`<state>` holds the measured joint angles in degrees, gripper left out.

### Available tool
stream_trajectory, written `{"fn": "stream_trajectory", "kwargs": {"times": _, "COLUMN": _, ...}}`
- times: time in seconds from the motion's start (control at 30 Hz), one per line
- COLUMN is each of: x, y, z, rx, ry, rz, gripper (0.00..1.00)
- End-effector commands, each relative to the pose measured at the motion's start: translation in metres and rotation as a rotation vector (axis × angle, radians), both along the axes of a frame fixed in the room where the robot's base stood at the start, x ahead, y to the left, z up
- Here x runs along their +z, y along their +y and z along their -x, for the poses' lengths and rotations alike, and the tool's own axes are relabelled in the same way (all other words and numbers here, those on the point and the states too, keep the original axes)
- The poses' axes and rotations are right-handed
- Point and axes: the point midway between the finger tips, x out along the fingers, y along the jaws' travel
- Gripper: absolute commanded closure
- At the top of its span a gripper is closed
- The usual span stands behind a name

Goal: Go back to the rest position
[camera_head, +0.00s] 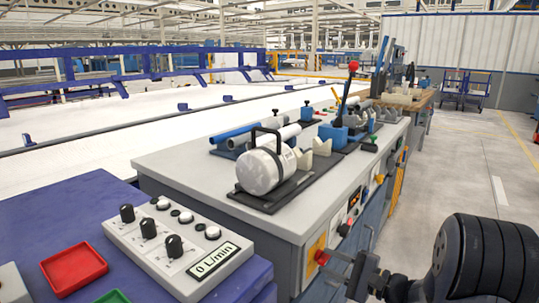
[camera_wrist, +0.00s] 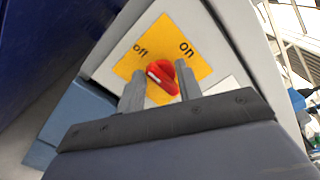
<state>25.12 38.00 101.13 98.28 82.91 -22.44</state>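A red rotary knob (camera_wrist: 165,78) sits on a yellow plate (camera_wrist: 158,35) marked "off" and "on", on the end face of the grey bench. Its white mark lies at its left end, on the "off" side. My gripper (camera_wrist: 158,70) faces the plate, its two grey fingers apart with the knob showing between them. Whether a finger touches the knob is unclear. In the head view, my gripper (camera_head: 346,270) is at the lower right, just right of the knob (camera_head: 321,257).
The grey bench (camera_head: 190,160) carries a white cylindrical tank (camera_head: 264,168), blue pipes and a red-topped lever (camera_head: 353,66). A control box (camera_head: 175,245) reading "0 L/min" and a red tray (camera_head: 73,269) sit on the blue table (camera_head: 60,210). The floor (camera_head: 480,180) at right is clear.

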Motion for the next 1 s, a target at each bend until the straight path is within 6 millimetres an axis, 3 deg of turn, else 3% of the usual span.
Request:
{"fn": "stream_trajectory", "kwargs": {"times": 0.4, "x": 0.0046, "y": -0.0008, "z": -0.0010, "rx": 0.000, "ry": 0.163, "rz": -0.119, "gripper": 0.66}}
{"fn": "stream_trajectory", "kwargs": {"times": 1.0, "x": 0.0039, "y": -0.0001, "z": -0.0002, "rx": 0.003, "ry": 0.189, "rz": -0.136, "gripper": 0.66}}
